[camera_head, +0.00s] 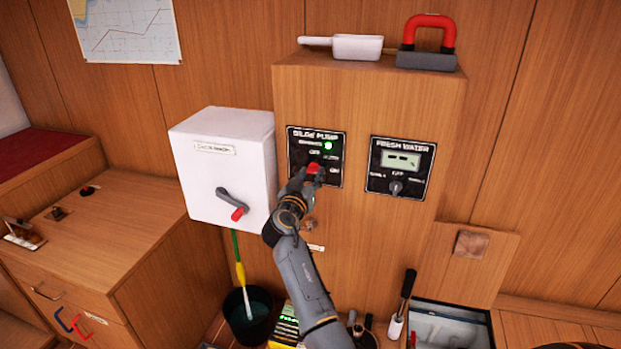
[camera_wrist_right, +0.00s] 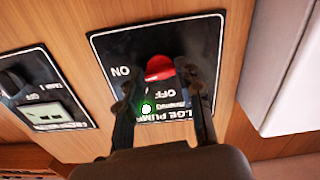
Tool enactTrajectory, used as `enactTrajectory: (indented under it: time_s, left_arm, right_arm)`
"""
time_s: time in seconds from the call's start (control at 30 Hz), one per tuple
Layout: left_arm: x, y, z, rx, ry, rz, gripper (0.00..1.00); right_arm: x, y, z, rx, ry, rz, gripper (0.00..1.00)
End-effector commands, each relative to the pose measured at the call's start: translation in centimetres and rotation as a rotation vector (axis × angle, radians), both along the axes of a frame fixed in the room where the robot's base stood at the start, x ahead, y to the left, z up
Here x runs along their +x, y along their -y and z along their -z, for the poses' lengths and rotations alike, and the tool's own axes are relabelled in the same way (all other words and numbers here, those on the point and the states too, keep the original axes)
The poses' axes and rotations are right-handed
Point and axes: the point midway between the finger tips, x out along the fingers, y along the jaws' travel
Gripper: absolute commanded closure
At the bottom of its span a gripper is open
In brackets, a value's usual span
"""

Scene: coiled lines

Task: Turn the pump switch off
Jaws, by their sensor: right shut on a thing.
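The bilge pump panel (camera_head: 336,174) is a black plate on the wooden cabinet front. Its green light (camera_head: 328,145) is lit; the light also glows in the right wrist view (camera_wrist_right: 146,108). The red pump switch (camera_head: 314,168) sits below the OFF and ON labels, partly hidden by my right gripper (camera_head: 308,178). In the right wrist view my right gripper (camera_wrist_right: 157,82) has a finger on each side of the red switch (camera_wrist_right: 159,67) and is shut on it. I cannot tell exactly which label the switch points at. My left gripper is not in view.
The fresh water panel (camera_head: 401,168) with its own knob is to the right. A white box (camera_head: 224,165) with a red-tipped lever stands close on the left. A scoop (camera_head: 345,46) and a red-handled block (camera_head: 427,48) lie on top of the cabinet. A bucket (camera_head: 247,312) stands below.

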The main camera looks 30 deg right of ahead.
Motion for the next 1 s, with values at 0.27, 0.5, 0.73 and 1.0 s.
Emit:
enactTrajectory:
  time_s: [0.27,0.5,0.73,1.0]
  left_arm:
    - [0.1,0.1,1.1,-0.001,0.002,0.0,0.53]
    - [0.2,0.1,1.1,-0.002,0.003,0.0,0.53]
    - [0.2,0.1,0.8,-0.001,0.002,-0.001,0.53]
    - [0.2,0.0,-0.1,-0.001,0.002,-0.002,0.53]
  right_arm:
    - [0.0,0.1,0.0,-0.159,-0.181,0.0,0.96]
    - [0.0,0.1,-0.2,-0.308,-0.355,0.0,0.96]
    - [0.0,0.1,-0.3,-0.451,-0.521,0.001,0.96]
    - [0.0,0.1,-0.5,-0.618,-0.716,0.001,0.96]
